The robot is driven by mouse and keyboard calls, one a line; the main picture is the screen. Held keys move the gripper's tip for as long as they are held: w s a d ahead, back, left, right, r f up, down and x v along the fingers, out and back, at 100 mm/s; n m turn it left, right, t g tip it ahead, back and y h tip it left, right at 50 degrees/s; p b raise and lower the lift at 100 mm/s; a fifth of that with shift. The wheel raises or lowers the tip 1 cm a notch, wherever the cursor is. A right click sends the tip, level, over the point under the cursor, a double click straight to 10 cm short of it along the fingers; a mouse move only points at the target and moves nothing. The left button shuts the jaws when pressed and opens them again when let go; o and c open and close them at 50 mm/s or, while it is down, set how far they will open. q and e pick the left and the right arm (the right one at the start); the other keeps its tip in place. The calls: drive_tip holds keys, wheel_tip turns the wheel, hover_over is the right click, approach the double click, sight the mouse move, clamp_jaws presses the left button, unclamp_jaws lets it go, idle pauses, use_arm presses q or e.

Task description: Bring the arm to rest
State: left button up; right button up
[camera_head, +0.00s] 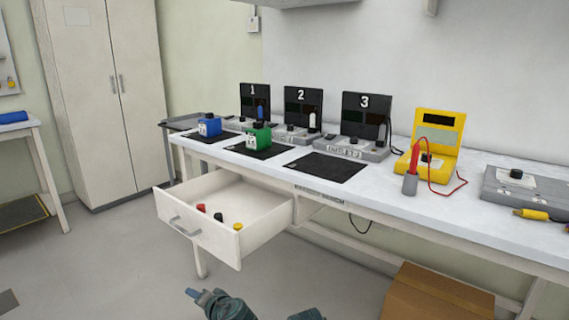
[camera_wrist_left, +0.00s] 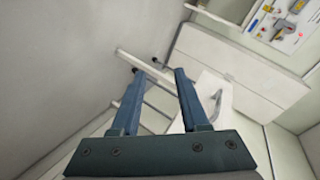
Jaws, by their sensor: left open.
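My left gripper (camera_head: 194,294) is low at the bottom edge of the head view, over the floor in front of the open drawer and apart from it. In the left wrist view my left gripper (camera_wrist_left: 159,74) has its two blue fingers spread, with nothing between them. Part of my arm shows at the bottom edge of the head view; the rest is cut off. My right gripper does not show.
The workbench (camera_head: 400,195) holds a blue block (camera_head: 209,127), a green block (camera_head: 258,137) and a yellow meter (camera_head: 436,145). Its drawer (camera_head: 205,238) stands open with several small caps inside. A cardboard box (camera_head: 435,295) is under the bench.

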use_arm(q)
drive_tip(key=s+d+f+g+h+p, duration=0.2)
drive_tip(key=s+d+f+g+h, duration=0.25)
drive_tip(key=s+d, duration=0.4)
drive_tip(key=s+d+f+g+h+p, duration=0.1)
drive_tip(key=s+d+f+g+h, duration=0.3)
drive_tip(key=s+d, duration=0.5)
wheel_tip(320, 180, up, 37)
drive_tip(key=w+p, duration=0.1)
drive_tip(key=p, duration=3.6)
drive_tip(key=shift+w+d+g+y, duration=0.15)
drive_tip(key=shift+d+g+y, duration=0.2)
drive_tip(key=shift+d, duration=0.05)
